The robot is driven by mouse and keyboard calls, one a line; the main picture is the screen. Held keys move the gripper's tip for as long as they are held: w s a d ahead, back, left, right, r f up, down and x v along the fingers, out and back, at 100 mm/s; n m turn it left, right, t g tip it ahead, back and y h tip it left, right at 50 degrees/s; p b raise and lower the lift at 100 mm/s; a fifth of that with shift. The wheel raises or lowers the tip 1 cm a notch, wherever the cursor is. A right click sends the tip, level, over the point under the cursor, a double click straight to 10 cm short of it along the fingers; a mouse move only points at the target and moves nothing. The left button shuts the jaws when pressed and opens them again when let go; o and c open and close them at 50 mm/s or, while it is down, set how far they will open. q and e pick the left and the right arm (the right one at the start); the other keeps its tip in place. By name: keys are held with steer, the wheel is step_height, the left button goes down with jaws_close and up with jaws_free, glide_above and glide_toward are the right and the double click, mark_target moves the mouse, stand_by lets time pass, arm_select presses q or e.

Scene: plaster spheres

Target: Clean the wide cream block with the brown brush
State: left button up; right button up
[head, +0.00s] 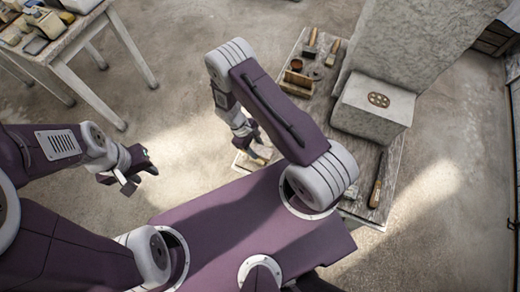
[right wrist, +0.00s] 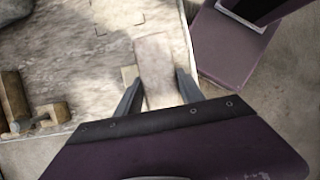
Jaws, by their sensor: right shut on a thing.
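My right gripper (head: 257,150) is low over the left edge of the worktable. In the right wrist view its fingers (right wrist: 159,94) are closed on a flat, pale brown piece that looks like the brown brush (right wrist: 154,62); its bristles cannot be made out. A small cream piece (right wrist: 129,74) shows beside the left finger, under or behind the held piece; it may be part of the wide cream block, which is mostly hidden. I cannot tell whether the two touch. My left gripper (head: 141,172) is open and empty over the floor, away from the table.
A big pale stone block (head: 372,112) with a round brown piece stands on the worktable's right side. Several tools lie at the back, and a brown-handled tool (head: 376,190) lies at the right edge. Another cluttered table (head: 62,50) stands far left. The floor between is clear.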

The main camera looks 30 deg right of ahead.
steer(key=shift+s+d+r+p, duration=0.65)
steer(key=shift+r+p, duration=0.15)
steer(key=shift+p, duration=0.2)
steer(key=shift+s, duration=0.15)
steer(key=shift+d+f, duration=0.1)
steer(key=shift+w+d+f, duration=0.1)
steer(key=shift+w+d, duration=0.2)
steer(key=shift+w+d+f+b, duration=0.1)
steer(key=shift+w+d+b, duration=0.6)
steer(key=shift+w+d, duration=0.5)
steer(key=shift+d, duration=0.25)
steer(key=shift+f+b, duration=0.55)
